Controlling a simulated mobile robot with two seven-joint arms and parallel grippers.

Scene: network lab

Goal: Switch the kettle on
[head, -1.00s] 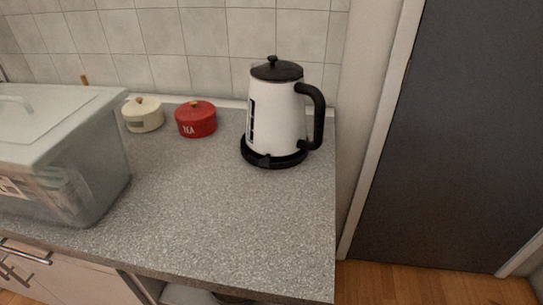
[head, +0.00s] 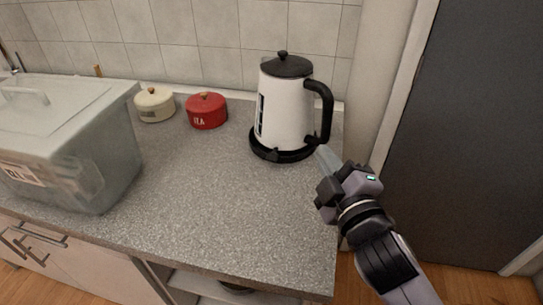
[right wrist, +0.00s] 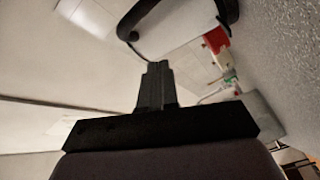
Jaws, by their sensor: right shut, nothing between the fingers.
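The white kettle (head: 284,112) with black lid and black handle (head: 325,108) stands upright on its black base (head: 275,149), near the back right corner of the counter. My right gripper (head: 324,154) is shut and empty, its fingertips close to the lower end of the handle on the kettle's right side. In the head view I cannot tell whether they touch it. The right wrist view shows the shut fingers (right wrist: 155,80) pointing toward the kettle (right wrist: 175,22), with part of the dark handle (right wrist: 139,18) ahead. I cannot make out the switch clearly. My left gripper is not in view.
A red tea canister (head: 207,111) and a cream canister (head: 155,105) stand left of the kettle by the tiled wall. A large translucent lidded box (head: 75,150) fills the counter's left. The counter (head: 220,200) in front of the kettle is clear. A wall edge stands at right.

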